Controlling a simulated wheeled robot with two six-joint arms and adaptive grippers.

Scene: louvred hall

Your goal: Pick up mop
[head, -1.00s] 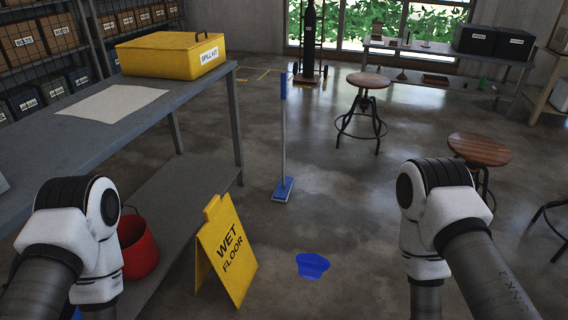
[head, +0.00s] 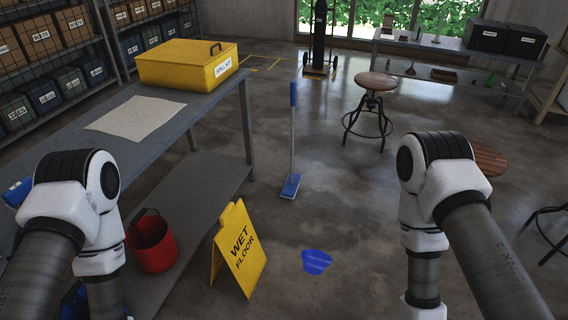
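The mop (head: 292,150) stands upright on the floor ahead, a little right of the workbench's end. It has a thin grey pole with a blue grip at the top and a flat blue head (head: 291,186) on the floor. My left arm is at the lower left and my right arm at the lower right, both well short of the mop. Neither gripper is within the picture, so their fingers cannot be seen.
A grey bench (head: 172,127) with a yellow spill kit box (head: 186,66) stands left. A red bucket (head: 152,245) sits on its lower shelf. Stools (head: 376,82) stand right.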

